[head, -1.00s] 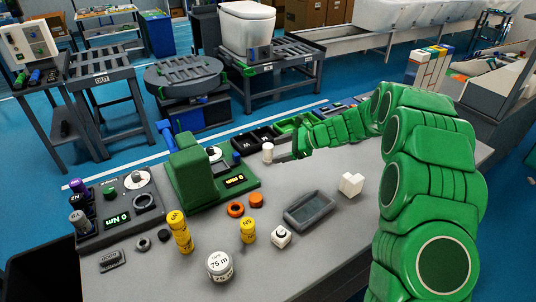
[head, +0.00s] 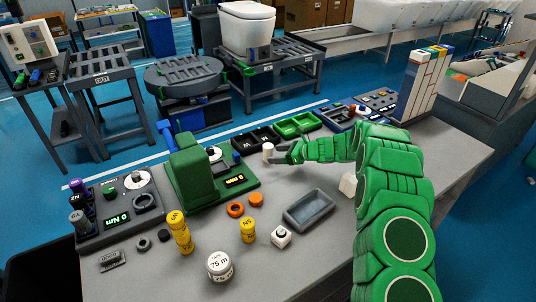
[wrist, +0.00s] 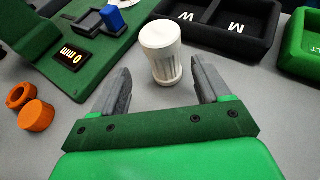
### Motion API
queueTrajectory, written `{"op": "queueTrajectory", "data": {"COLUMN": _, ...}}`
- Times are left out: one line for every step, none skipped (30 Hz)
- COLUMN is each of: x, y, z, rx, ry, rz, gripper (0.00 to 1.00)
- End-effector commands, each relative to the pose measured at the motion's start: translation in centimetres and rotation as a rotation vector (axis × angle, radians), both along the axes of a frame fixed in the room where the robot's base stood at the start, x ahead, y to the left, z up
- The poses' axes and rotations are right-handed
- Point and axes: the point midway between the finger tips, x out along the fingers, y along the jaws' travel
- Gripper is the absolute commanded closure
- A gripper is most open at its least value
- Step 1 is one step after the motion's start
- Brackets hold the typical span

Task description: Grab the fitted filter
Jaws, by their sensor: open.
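A white ribbed cylinder with a plain round cap, apparently the filter (head: 268,151), stands upright on the grey table to the right of the green gauge device. My gripper (head: 280,156) is low over the table just right of the cylinder. In the wrist view its two grey fingers (wrist: 158,80) are apart, with the cylinder's lower part between their tips and a gap on each side. Nothing is held.
The green device (head: 192,178) with a "0 mm" display stands left of the cylinder. Black bins (head: 256,139) and a green bin (head: 297,125) lie behind it. Orange caps (wrist: 36,115) lie at left. A grey tray (head: 310,209) is in front, with bare table between.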

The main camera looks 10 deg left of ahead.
Motion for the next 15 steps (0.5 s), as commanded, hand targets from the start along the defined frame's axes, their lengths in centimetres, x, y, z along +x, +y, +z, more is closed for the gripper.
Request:
{"op": "queueTrajectory", "data": {"x": 0.0, "y": 0.5, "z": -0.3, "rx": -0.001, "ry": 0.001, "rz": 0.002, "gripper": 0.24}}
{"op": "queueTrajectory", "data": {"x": 0.0, "y": 0.8, "z": -0.4, "rx": -0.001, "ry": 0.001, "rz": 0.002, "gripper": 0.24}}
{"op": "queueTrajectory", "data": {"x": 0.1, "y": 1.1, "z": -0.6, "rx": -0.001, "ry": 0.002, "rz": 0.001, "gripper": 0.24}}
{"op": "queueTrajectory", "data": {"x": 0.1, "y": 1.3, "z": -0.7, "rx": -0.001, "ry": 0.002, "rz": 0.001, "gripper": 0.24}}
{"op": "queueTrajectory", "data": {"x": 0.2, "y": 1.5, "z": -0.8, "rx": -0.001, "ry": 0.002, "rz": 0.001, "gripper": 0.24}}
{"op": "queueTrajectory", "data": {"x": 0.2, "y": 1.6, "z": -0.8, "rx": -0.001, "ry": 0.001, "rz": 0.001, "gripper": 0.24}}
{"op": "queueTrajectory", "data": {"x": 0.3, "y": 1.7, "z": -0.8, "rx": -0.001, "ry": 0.001, "rz": 0.001, "gripper": 0.24}}
{"op": "queueTrajectory", "data": {"x": 0.3, "y": 1.8, "z": -0.9, "rx": -0.001, "ry": 0.001, "rz": 0.001, "gripper": 0.24}}
{"op": "queueTrajectory", "data": {"x": 0.4, "y": 1.9, "z": -0.9, "rx": -0.001, "ry": 0.001, "rz": 0.001, "gripper": 0.24}}
{"op": "queueTrajectory", "data": {"x": 0.5, "y": 2.1, "z": -1.0, "rx": -0.001, "ry": 0.001, "rz": 0.001, "gripper": 0.24}}
{"op": "queueTrajectory", "data": {"x": 0.5, "y": 2.3, "z": -1.1, "rx": -0.001, "ry": 0.002, "rz": 0.001, "gripper": 0.24}}
{"op": "queueTrajectory", "data": {"x": 0.7, "y": 2.7, "z": -1.1, "rx": -0.001, "ry": 0.001, "rz": 0.001, "gripper": 0.24}}
{"op": "queueTrajectory", "data": {"x": 0.8, "y": 3.0, "z": -1.2, "rx": 0.000, "ry": 0.001, "rz": 0.002, "gripper": 0.24}}
{"op": "queueTrajectory", "data": {"x": 0.9, "y": 3.3, "z": -1.3, "rx": 0.000, "ry": -0.001, "rz": 0.001, "gripper": 0.24}}
{"op": "queueTrajectory", "data": {"x": 1.1, "y": 3.8, "z": -1.4, "rx": 0.000, "ry": -0.002, "rz": 0.003, "gripper": 0.24}}
